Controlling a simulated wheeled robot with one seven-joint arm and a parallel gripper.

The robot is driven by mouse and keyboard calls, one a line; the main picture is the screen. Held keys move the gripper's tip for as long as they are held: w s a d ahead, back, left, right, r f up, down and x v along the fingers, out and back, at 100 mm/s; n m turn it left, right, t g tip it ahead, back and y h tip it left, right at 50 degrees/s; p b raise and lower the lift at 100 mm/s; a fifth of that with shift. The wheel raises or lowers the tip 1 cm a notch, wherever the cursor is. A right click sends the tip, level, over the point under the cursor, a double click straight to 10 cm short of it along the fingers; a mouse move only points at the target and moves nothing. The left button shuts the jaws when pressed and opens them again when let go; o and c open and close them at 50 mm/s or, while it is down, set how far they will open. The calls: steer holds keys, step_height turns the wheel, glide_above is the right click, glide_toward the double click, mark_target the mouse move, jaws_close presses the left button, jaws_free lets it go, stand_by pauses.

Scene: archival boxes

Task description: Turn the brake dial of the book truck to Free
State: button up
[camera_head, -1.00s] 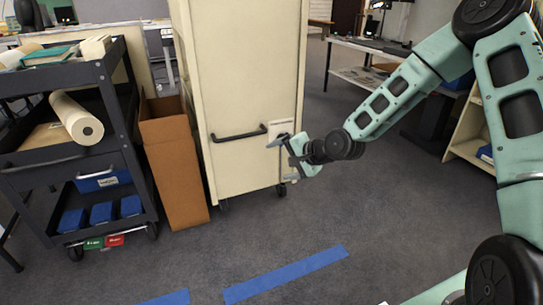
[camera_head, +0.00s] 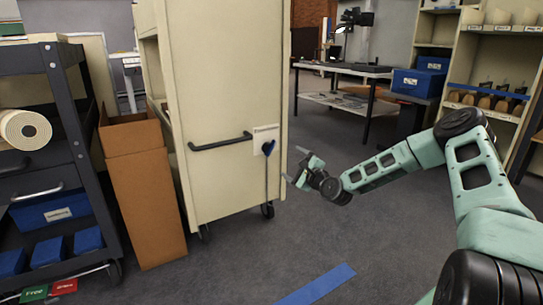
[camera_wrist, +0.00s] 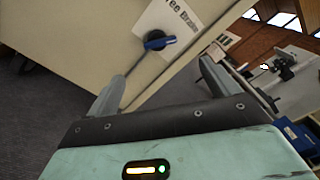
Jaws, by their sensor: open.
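The book truck (camera_head: 235,85) is a tall cream cart with a black bar handle (camera_head: 220,142) on its end panel. A white plate with lettering (camera_head: 265,131) sits right of the handle and bears a blue dial (camera_head: 268,146). The wrist view shows the dial (camera_wrist: 155,42) on the plate, with "ee Brake" readable; I cannot tell which word it points to. A thin rod (camera_head: 266,182) runs down from the dial toward a caster. My gripper (camera_head: 300,169) is open and empty, right of the dial and apart from it. Its fingers (camera_wrist: 162,88) frame the dial from a distance in the wrist view.
A brown carton (camera_head: 145,190) stands left of the truck. A dark cart (camera_head: 60,130) at far left holds a paper roll and blue boxes, with green and red tabs low down. A desk (camera_head: 345,70) and shelves (camera_head: 490,70) stand behind.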

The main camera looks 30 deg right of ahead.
mark_target(271, 149)
steer(key=w+b, duration=0.2)
steer(key=w, duration=0.2)
steer(key=w+b, duration=0.2)
steer(key=w, duration=0.2)
steer(key=w+b, duration=0.2)
steer(key=w, duration=0.2)
steer(key=shift+w+a+f, duration=0.2)
steer(key=shift+w+a, duration=0.05)
steer(key=shift+w, duration=0.15)
steer(key=shift+w+r, duration=0.15)
steer(key=shift+w, duration=0.45)
steer(key=shift+c, duration=0.4)
steer(key=c, duration=0.9)
